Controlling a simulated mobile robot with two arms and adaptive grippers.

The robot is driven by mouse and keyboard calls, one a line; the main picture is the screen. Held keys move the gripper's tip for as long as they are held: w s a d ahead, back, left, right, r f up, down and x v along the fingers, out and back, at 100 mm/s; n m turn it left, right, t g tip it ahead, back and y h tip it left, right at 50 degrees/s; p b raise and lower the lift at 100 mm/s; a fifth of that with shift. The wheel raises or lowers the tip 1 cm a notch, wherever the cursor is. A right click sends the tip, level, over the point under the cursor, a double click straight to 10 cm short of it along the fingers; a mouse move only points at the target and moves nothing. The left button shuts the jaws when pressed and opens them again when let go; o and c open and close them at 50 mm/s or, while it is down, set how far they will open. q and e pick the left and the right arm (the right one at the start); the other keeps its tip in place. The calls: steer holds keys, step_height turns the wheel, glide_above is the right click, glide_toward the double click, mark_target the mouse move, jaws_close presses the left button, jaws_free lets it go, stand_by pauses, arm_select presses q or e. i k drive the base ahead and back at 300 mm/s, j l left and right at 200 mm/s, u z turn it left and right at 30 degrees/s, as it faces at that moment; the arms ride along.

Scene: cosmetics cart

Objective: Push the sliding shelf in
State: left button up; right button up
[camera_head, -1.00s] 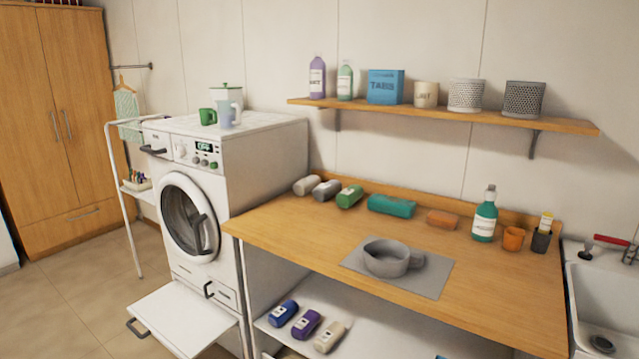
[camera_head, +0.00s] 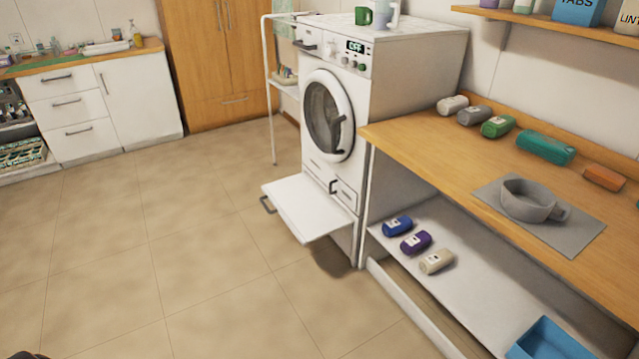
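The sliding shelf (camera_head: 308,208) is a flat white panel pulled out from the lower front of the white washing machine (camera_head: 405,115). It extends out over the floor toward the lower left. Neither of my grippers can be made out, and nothing touches the shelf. A small dark shape is cut off at the bottom left edge, and I cannot tell what it is.
A wooden worktable (camera_head: 450,155) stands right of the machine, with rolled bundles above and a lower white shelf (camera_head: 480,270). A blue bin (camera_head: 548,342) sits there. A white rack (camera_head: 268,90) stands left of the machine. The tiled floor (camera_head: 150,250) in front is clear.

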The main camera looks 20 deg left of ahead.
mark_target(310, 213)
steer(key=i+j, duration=0.2)
steer(key=j, duration=0.15)
steer(key=i+j+z, duration=0.1)
steer(key=j, duration=0.3)
steer(key=i+j, duration=0.3)
steer(key=i+j+z, duration=0.1)
steer(key=j, duration=0.35)
steer(key=i, duration=0.1)
